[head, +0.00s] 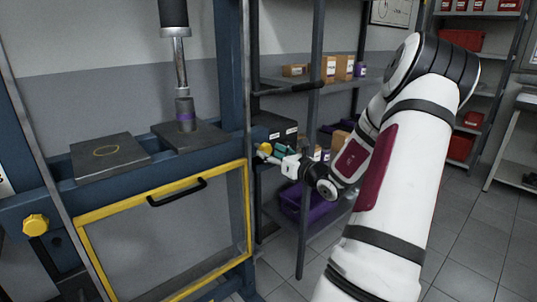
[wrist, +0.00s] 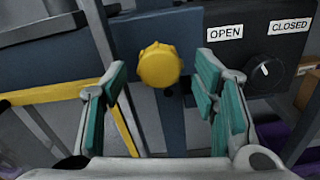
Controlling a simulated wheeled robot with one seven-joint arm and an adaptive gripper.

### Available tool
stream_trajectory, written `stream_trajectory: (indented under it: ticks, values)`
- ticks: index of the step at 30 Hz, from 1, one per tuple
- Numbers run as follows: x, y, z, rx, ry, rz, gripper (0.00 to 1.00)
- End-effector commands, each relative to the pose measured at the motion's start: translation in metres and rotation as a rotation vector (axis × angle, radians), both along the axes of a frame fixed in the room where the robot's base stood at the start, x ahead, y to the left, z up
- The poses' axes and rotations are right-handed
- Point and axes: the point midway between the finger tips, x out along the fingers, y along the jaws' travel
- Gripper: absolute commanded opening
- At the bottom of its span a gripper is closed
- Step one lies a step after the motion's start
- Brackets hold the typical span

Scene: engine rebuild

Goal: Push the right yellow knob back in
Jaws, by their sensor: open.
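The right yellow knob (wrist: 158,64) is a scalloped yellow cap on the blue press frame. In the wrist view it sits between and just beyond the two teal-padded fingers of my gripper (wrist: 162,80). The gripper is open, with a gap on each side of the knob. In the head view the same knob (head: 263,149) shows small at the right post, with my gripper (head: 272,154) close in front of it. Whether the fingers touch it, and how far it sticks out, I cannot tell.
A second yellow knob (head: 35,225) is on the frame's left side. A yellow-edged guard (head: 160,276) with a black handle hangs between the posts. A black panel with OPEN and CLOSED labels and a dial (wrist: 264,70) is right of the knob. Shelving (head: 318,100) stands behind my arm.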

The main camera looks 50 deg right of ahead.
Motion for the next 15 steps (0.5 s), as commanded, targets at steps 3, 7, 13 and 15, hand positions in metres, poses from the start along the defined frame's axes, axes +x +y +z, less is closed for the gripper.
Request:
stream_trajectory:
  ticks: [3,7,13,15]
  values:
    - [0.0106,-0.0020,0.0002,-0.001,-0.001,0.002,0.55]
    - [0.0148,-0.0032,0.0002,0.000,0.000,0.001,0.55]
    - [0.0151,-0.0034,0.0003,0.000,0.000,0.000,0.55]
    - [0.0151,-0.0033,0.0005,0.000,0.000,0.000,0.50]
